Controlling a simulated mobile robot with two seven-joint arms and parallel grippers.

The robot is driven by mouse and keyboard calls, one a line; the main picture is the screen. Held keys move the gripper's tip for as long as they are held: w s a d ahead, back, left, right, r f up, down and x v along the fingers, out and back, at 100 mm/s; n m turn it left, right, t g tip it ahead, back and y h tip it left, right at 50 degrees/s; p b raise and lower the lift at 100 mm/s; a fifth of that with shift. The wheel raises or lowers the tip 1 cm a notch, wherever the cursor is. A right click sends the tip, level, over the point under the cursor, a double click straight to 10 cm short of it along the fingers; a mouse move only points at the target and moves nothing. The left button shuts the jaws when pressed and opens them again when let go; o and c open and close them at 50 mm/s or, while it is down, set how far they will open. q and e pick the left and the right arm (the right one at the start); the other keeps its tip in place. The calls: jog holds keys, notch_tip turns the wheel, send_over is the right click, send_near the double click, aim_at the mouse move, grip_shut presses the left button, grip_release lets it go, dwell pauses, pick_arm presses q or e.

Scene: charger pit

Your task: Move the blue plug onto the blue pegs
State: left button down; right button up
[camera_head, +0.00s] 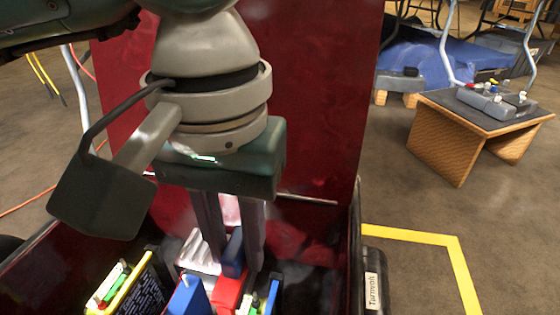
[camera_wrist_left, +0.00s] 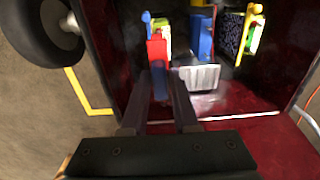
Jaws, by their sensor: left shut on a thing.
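My left gripper (camera_head: 232,258) points straight down into the dark red pit. It is shut on a blue block, which looks like the blue plug (camera_head: 233,254). Right beside the plug is a red block (camera_head: 227,293), also in the left wrist view (camera_wrist_left: 157,52). A larger blue block (camera_head: 187,298) stands next to it, also in the left wrist view (camera_wrist_left: 201,36). I cannot make out the blue pegs clearly. My right gripper is not in view.
A black box with yellow edging (camera_head: 135,288) stands left of the blocks. A silver ribbed piece (camera_wrist_left: 199,77) lies close to the fingers. The pit's red back wall (camera_head: 325,110) rises behind. A low wooden table (camera_head: 445,140) is farther right.

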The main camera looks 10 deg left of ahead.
aim_at(241, 275)
pick_arm(q)
jog(key=shift+f+b, duration=2.25)
jog(key=shift+f, duration=0.35)
jog(key=shift+f+b, duration=2.35)
jog(key=shift+f, duration=0.1)
jog(key=shift+f, duration=0.15)
jog(key=shift+s+d+f+b, duration=0.1)
jog(key=shift+s+f+b, duration=0.2)
jog(key=shift+f+b, duration=0.45)
jog(key=c, duration=0.6)
grip_release()
jog(key=shift+r, duration=0.15)
